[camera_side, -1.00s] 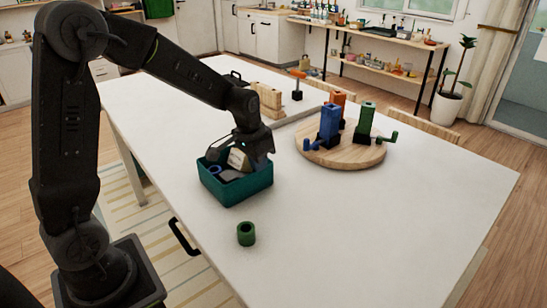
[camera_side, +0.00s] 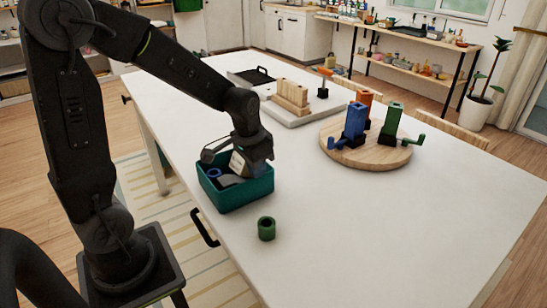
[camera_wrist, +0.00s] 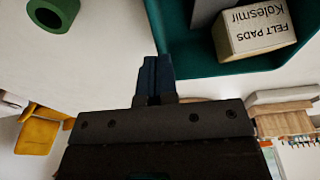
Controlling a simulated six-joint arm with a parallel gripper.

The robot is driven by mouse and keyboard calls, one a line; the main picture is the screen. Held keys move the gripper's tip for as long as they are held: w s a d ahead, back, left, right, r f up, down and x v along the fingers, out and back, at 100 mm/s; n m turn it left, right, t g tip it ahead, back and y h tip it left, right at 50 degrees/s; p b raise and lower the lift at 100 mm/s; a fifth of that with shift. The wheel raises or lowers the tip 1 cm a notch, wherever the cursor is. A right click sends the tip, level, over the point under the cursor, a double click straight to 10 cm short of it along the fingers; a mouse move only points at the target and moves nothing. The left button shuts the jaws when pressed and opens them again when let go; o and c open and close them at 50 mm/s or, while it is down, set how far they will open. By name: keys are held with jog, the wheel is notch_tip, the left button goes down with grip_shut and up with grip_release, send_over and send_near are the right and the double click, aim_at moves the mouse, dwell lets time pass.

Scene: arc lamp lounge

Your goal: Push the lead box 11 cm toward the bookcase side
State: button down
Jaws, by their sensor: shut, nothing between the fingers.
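The only large open box is a teal one (camera_side: 248,192); I take it as the lead box, though no label on it is legible. It sits upright on the white table near the left edge, and also shows in the wrist view (camera_wrist: 200,66). Inside are a felt pads carton (camera_wrist: 253,28), a blue ring (camera_side: 213,173) and a grey piece. My gripper (camera_wrist: 156,62) is shut and empty, just outside a box wall; contact is hard to confirm. In the side view its fingertips are hidden behind the box.
A green ring (camera_side: 267,229) stands on the table in front of the box. A round wooden board (camera_side: 372,154) with coloured holders is to the right. A pale tray (camera_side: 300,117) with wooden blocks lies behind. The table's right front is clear.

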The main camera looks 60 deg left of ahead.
jog(key=shift+r, duration=0.45)
notch_tip(320, 180, up, 12)
jog(key=s, duration=0.2)
jog(key=s+d+f+t, duration=0.1)
jog(key=s+d+t, duration=0.2)
jog(key=s+d, duration=0.4)
jog(key=s, duration=0.4)
jog(key=shift+d+t, duration=0.3)
jog(key=shift+t, duration=0.1)
